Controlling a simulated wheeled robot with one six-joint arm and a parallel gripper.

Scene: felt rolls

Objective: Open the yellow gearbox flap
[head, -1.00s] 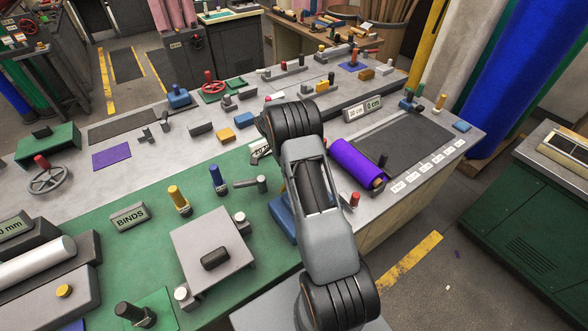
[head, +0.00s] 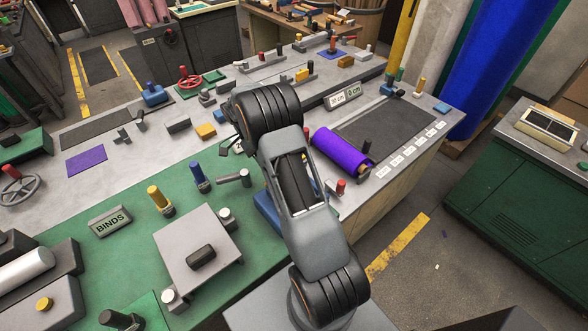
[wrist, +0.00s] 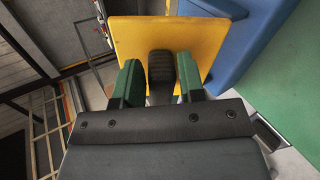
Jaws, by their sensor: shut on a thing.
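The yellow flap (wrist: 205,42) fills the upper middle of the wrist view. A dark ribbed handle (wrist: 160,68) stands on it. My gripper (wrist: 158,80) has its two green fingers on either side of this handle and is shut on it. The blue gearbox housing (wrist: 221,73) lies just right of the flap, which covers part of it. I cannot tell how far the flap is swung out. In the head view, the blue housing (head: 267,215) shows left of my arm, which hides my gripper and most of the flap.
A grey table-like block (head: 196,245), a blue-topped lever (head: 198,175) and a yellow-topped lever (head: 158,198) stand left of the housing on the green bench top (head: 110,260). A purple roll (head: 340,147) lies to the right. Open floor (head: 400,275) is beyond the bench edge.

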